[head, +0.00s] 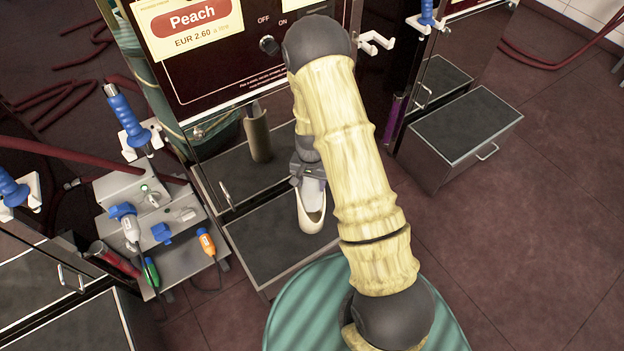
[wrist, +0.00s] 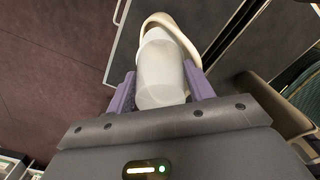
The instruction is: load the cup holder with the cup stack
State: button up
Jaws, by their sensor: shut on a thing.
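The cup stack (head: 311,207) is white and slightly translucent, with a wide cream rim. My gripper (head: 309,179) is shut on it below the pump's front panel. In the wrist view the stack (wrist: 162,72) sits between the two purple fingers of my gripper (wrist: 160,75), with its rim pointing away from the palm. A brownish upright tube (head: 258,136), which looks like the cup holder, stands at the pump front, left of my gripper and apart from the stack. It seems to show in the wrist view as a brown tube (wrist: 274,103) at the right. Its inside is hidden.
The Peach pump panel (head: 220,55) rises behind my arm. A dark step box (head: 275,240) lies beneath the stack. A grey stand (head: 165,225) with several coloured connectors is at the left. Another dark box (head: 465,130) is at the right, with open floor before it.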

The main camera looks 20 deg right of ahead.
jog(key=shift+f+b, duration=0.45)
jog(key=shift+f, duration=0.5)
jog(key=shift+s+f, duration=0.2)
jog(key=shift+f, duration=0.2)
jog(key=shift+b, duration=0.3)
jog(key=o, duration=1.4)
jog(key=shift+s+f, duration=0.1)
notch_tip(320, 180, up, 19)
jog(key=p, duration=0.4)
jog(key=shift+w+f, duration=0.2)
jog(key=shift+w, duration=0.05)
